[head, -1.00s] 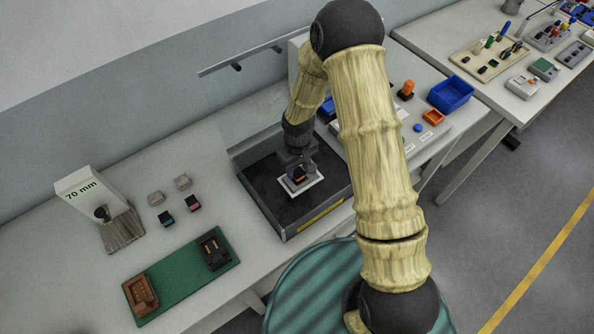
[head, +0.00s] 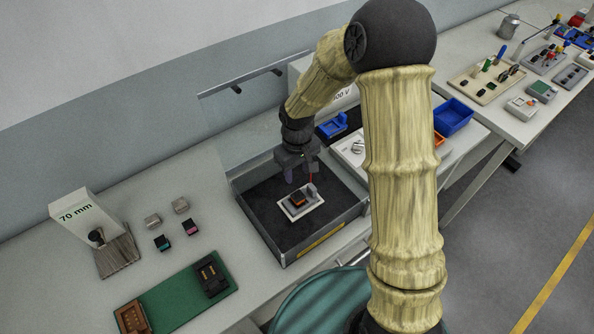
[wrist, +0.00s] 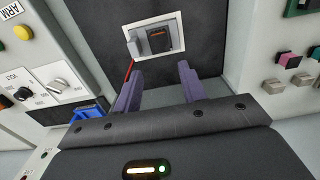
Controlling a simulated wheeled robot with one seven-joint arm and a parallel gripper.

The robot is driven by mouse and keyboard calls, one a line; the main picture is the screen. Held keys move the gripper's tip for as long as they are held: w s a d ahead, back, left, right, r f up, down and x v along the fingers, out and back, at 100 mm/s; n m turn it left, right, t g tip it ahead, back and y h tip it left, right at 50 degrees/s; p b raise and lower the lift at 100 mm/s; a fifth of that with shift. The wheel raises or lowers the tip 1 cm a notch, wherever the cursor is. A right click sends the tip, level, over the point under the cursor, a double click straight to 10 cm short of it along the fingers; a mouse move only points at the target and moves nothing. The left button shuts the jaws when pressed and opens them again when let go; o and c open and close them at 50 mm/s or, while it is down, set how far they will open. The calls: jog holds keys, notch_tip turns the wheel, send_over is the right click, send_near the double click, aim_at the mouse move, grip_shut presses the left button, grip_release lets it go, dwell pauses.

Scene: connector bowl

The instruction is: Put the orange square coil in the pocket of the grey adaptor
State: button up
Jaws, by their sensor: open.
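A small block with an orange face and dark body, which looks like the orange coil (head: 298,198), sits on a white plate (head: 286,210) in the black tray. The wrist view shows an orange strip (wrist: 156,32) on the dark block. A light grey block (wrist: 133,45) stands beside it and may belong to the adaptor. I cannot tell how deep the coil sits in a pocket. My gripper (head: 300,178) is open and empty above the plate, its fingers apart in the wrist view (wrist: 158,84) and clear of the block.
The black tray (head: 258,205) has raised walls. A green board (head: 185,300) with a dark socket (head: 211,275) and a brown one (head: 132,318) lies at the front left. Small grey, teal and pink parts and a 70 mm block (head: 78,213) stand left. A panel with switches (wrist: 50,85) is close by.

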dwell(0.4)
jog(key=s+d+r+m+t, duration=0.2)
jog(key=s+d+r+m, duration=0.4)
jog(key=s+d+r, duration=0.5)
jog(key=s+d, duration=0.1)
jog(key=d, duration=0.1)
jog(key=shift+s+d+m+t, duration=0.3)
jog(key=shift+s+d+m, duration=0.05)
jog(key=shift+s+m, duration=0.05)
dwell(0.5)
